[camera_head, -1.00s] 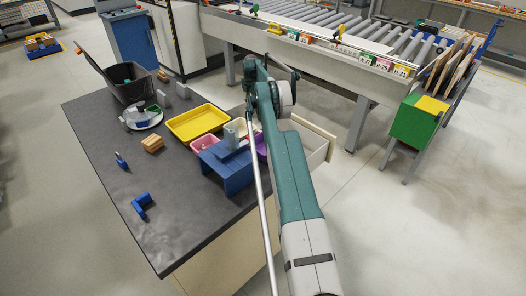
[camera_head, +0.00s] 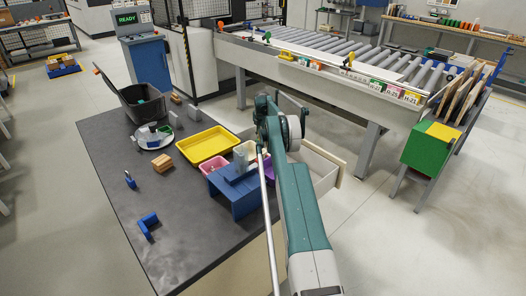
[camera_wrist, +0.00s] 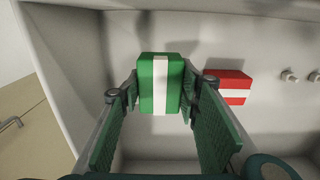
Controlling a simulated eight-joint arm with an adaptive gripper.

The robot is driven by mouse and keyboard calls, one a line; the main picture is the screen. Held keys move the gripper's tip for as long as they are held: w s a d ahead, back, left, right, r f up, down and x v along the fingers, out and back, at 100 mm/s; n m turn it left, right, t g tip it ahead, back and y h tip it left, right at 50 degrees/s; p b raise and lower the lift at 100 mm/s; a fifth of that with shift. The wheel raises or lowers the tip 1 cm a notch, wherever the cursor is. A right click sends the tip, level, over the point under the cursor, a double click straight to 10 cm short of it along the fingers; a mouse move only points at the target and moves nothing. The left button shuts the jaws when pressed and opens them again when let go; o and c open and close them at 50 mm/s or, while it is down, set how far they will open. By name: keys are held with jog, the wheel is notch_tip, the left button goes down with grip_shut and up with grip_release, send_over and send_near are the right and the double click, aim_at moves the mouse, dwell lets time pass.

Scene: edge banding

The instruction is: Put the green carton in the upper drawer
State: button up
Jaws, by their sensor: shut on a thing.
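The green carton (camera_wrist: 146,84), with a white stripe, is between the fingers of my gripper (camera_wrist: 160,95) in the wrist view. The fingers are shut on its two sides. The carton is over or inside the pale open drawer (camera_wrist: 75,60); I cannot tell whether it touches the floor of the drawer. The open drawer (camera_head: 328,166) also shows in the head view, at the right side of the dark-topped cabinet. My arm hides the gripper and carton there.
A red carton (camera_wrist: 228,87) with a white stripe lies in the drawer, right of the green one. Small round metallic items (camera_wrist: 290,76) are farther right. The cabinet top (camera_head: 190,225) holds a yellow tray (camera_head: 207,144), a blue stand (camera_head: 236,192) and a grey bin (camera_head: 143,102).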

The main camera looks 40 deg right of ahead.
jog(key=shift+f, duration=0.55)
jog(key=shift+f+b, duration=0.45)
jog(key=shift+f, duration=1.4)
jog(key=shift+f, duration=0.2)
jog(key=o, duration=0.9)
jog(key=shift+r, duration=0.1)
notch_tip(320, 180, up, 12)
jog(key=shift+r+p, duration=0.1)
jog(key=shift+p, duration=1.05)
